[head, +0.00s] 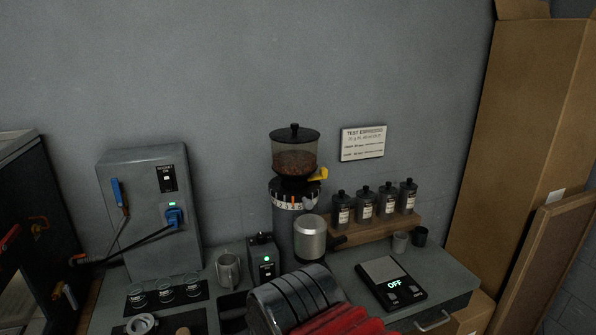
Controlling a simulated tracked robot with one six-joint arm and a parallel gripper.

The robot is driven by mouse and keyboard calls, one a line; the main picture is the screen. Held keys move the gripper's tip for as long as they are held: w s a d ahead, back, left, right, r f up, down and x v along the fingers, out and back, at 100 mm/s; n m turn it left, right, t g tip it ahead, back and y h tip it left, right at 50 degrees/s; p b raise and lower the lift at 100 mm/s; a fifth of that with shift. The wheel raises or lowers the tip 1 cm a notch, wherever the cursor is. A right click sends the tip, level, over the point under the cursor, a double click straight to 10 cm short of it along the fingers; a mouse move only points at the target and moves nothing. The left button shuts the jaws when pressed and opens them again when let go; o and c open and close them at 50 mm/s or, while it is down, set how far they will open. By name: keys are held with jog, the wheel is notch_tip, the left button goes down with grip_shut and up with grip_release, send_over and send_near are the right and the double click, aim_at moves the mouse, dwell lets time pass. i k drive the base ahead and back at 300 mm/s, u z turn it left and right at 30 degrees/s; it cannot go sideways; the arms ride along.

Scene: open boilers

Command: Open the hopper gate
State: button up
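The coffee grinder (283,232) stands against the wall near the middle of the head view, with a numbered dial ring below its hopper. The hopper (294,153) is clear with a black lid and holds brown beans. A yellow lever (318,175) sticks out to the right at the hopper's neck and looks like the gate handle. Whether the gate is open or shut is too small to tell. My gripper cannot be made out. A dark ribbed body with red parts at the bottom middle, possibly mine, hides the bench in front of the grinder.
A silver cylinder (310,238) stands in front of the grinder. A switch box (264,260) with a green light and a metal jug (228,272) are to its left. Several dark bottles (365,204) stand on a wooden shelf to the right. A scale (391,283) shows OFF.

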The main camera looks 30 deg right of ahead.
aim_at(323, 173)
jog(key=u, duration=1.05)
jog(key=k, duration=0.65)
jog(key=z, duration=1)
jog(key=i, duration=1)
